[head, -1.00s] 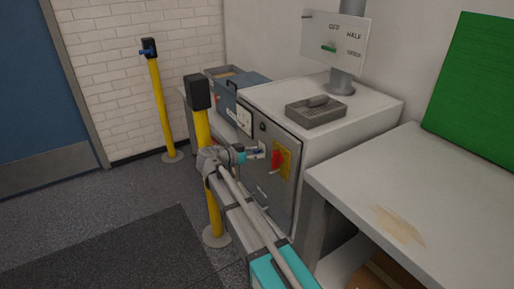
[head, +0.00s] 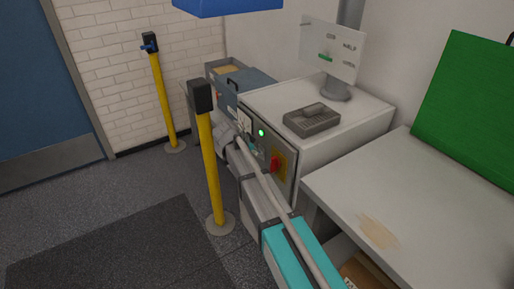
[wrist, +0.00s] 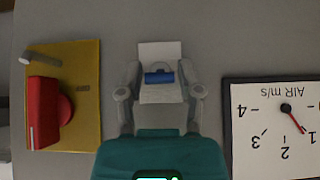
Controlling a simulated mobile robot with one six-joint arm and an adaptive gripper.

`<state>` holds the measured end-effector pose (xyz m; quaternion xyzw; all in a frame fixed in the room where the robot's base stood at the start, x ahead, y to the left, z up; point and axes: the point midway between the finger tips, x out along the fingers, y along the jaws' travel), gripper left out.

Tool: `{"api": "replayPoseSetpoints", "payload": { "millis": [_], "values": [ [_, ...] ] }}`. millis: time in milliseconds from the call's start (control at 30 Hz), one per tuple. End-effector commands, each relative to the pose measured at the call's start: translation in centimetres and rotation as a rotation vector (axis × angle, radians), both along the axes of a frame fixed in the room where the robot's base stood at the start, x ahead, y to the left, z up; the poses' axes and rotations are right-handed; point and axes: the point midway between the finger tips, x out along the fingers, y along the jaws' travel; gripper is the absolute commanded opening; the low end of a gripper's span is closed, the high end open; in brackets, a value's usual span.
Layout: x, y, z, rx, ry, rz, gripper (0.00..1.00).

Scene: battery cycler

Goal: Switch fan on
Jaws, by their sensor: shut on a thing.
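The cabinet (head: 350,118) has a grey front panel with a lit green lamp (head: 262,132). A red rotary handle (head: 275,163) sits on a yellow plate; both also show at the left of the wrist view (wrist: 44,112). My gripper (wrist: 160,92) is at the panel, between the yellow plate and the air gauge (wrist: 275,128). Its fingers are shut around a small blue-banded part (wrist: 160,77), apparently a switch, in front of a white label (wrist: 160,50). The gauge, upside down in the wrist view, has its red needle near 1. My arm hides part of the panel in the head view.
A yellow post (head: 210,165) stands close to the left of my arm. Another post (head: 162,95) is by the brick wall. A grey tray (head: 311,120) lies on the cabinet. A white bench (head: 420,215) is at right. A blue object (head: 225,6) hangs at the top edge.

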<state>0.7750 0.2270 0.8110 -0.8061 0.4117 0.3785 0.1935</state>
Motion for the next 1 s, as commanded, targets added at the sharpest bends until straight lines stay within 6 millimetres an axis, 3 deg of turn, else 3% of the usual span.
{"api": "replayPoseSetpoints", "payload": {
  "millis": [733,767,933,1000],
  "values": [
    [0.49,0.10,0.43,0.092,0.062,0.006,0.00],
    [0.49,0.10,0.43,0.092,0.062,0.006,0.48],
    [0.39,0.09,0.40,0.092,0.064,0.005,0.80],
    [0.33,0.06,0.39,0.093,0.065,0.004,0.81]
  ]
}}
